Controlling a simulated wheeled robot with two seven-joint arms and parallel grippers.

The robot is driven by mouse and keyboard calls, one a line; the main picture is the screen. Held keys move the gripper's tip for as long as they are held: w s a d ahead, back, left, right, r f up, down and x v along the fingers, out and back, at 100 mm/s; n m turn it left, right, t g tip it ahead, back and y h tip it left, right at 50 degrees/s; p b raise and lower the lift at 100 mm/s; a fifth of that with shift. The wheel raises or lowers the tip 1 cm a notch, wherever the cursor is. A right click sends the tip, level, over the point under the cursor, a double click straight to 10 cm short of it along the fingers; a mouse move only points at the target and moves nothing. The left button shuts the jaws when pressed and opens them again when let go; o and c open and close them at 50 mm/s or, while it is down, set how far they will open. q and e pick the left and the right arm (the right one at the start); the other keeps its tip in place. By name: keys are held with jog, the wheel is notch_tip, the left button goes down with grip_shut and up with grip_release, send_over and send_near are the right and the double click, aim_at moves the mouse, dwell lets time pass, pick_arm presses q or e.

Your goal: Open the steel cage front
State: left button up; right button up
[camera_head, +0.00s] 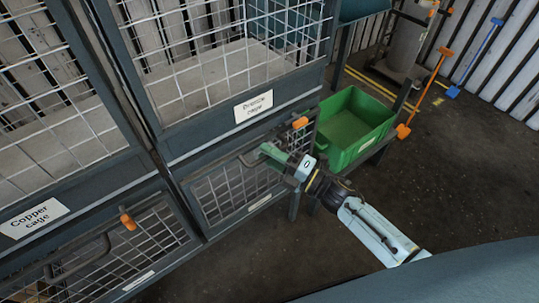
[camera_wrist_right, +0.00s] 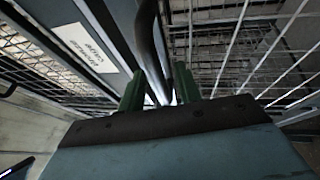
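No label that I can read says steel. The lower right mesh front (camera_head: 232,190), below the bronze cage label (camera_head: 253,106), has a dark bar handle (camera_head: 252,158) with an orange end piece (camera_head: 300,122). Its own label (camera_head: 259,202) is too small to read. This front looks closed. My right gripper (camera_head: 272,154) is at this handle. In the right wrist view, its green fingers (camera_wrist_right: 158,88) stand apart, with a dark bar (camera_wrist_right: 148,40) running between them. Whether they touch the bar is unclear. My left gripper is not in view.
The copper cage label (camera_head: 35,217) is at left, above another mesh front with an orange-ended handle (camera_head: 127,221). A green bin (camera_head: 352,128) stands right of the cages. Orange (camera_head: 403,131) and blue (camera_head: 453,91) long-handled tools lean at the wall. The floor at right is clear.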

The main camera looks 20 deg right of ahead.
jog(key=shift+a, duration=0.1)
grip_shut()
jog(key=shift+f, duration=0.1)
dwell(0.4)
